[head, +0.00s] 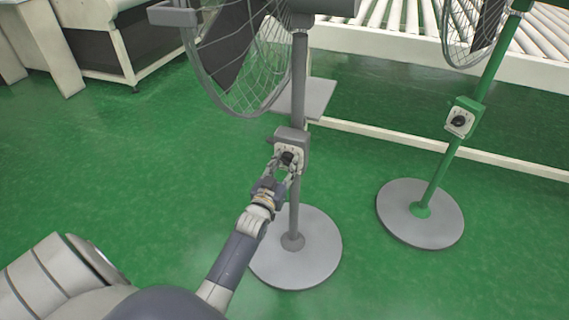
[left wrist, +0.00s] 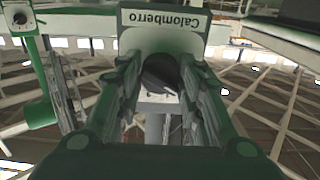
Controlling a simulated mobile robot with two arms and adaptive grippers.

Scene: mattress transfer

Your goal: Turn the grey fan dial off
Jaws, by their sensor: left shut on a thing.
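The grey fan (head: 298,95) stands in the middle of the head view, with its control box (head: 293,140) partway up the pole. Its black dial (head: 288,158) is on the box's light face plate. My left gripper (head: 283,166) reaches up to the box, and its fingers are shut on the dial. In the left wrist view the dial (left wrist: 160,74) sits between the two fingers of my left gripper (left wrist: 160,85), under a label reading "Calomberro". The dial's pointer setting is not readable. My right gripper is not in view.
A green fan (head: 440,165) with its own box and black dial (head: 459,121) stands to the right. A roller conveyor (head: 400,40) runs along the back. A dark-panelled bench (head: 100,50) is at upper left. The green floor at left is open.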

